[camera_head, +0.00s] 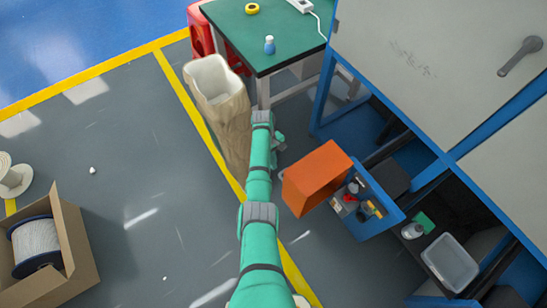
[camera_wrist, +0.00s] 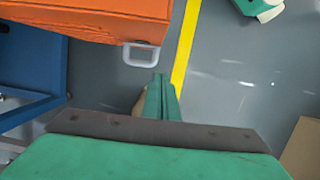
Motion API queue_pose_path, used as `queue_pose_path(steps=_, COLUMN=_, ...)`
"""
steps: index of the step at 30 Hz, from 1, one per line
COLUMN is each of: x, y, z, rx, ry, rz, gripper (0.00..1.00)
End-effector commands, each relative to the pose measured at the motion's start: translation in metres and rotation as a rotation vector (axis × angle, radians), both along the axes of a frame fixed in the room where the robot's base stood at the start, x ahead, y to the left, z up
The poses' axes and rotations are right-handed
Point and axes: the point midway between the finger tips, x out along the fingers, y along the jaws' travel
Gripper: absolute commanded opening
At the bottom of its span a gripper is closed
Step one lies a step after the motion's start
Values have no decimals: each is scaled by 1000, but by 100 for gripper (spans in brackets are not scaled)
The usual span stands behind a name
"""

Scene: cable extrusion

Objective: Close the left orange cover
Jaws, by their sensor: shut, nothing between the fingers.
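The orange cover (camera_head: 316,176) stands out from the blue machine frame, raised beside an open blue bay in the head view. In the wrist view the orange cover (camera_wrist: 95,18) fills the upper left, and its grey loop handle (camera_wrist: 141,62) hangs from the lower edge. My gripper (camera_wrist: 160,80) shows its green fingers pressed together, pointing up the picture, with tips just below and right of the handle. I cannot tell whether they touch it. In the head view my gripper (camera_head: 279,141) is small, just above and left of the cover.
An open blue bay (camera_head: 362,212) with small items lies right of the cover. A clear bin (camera_head: 449,262) sits further right. A tall tan bin (camera_head: 215,80) and a green table (camera_head: 270,35) stand above. A cardboard box (camera_head: 75,245) with a spool is at lower left. Grey floor between is clear.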

Motion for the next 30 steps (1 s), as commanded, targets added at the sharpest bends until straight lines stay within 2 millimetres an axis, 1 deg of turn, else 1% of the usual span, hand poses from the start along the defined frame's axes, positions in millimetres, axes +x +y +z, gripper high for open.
queue_pose_path(steps=3, x=-3, y=-6, z=-14, rx=1, ry=1, rz=-7, gripper=0)
queue_pose_path(steps=8, x=-7, y=-10, z=-29, rx=1, ry=2, rz=-9, gripper=0)
queue_pose_path(steps=22, x=-34, y=-31, z=-28, rx=1, ry=1, rz=-8, gripper=0)
queue_pose_path(steps=30, x=-37, y=-33, z=-27, rx=0, ry=0, rz=-6, gripper=0)
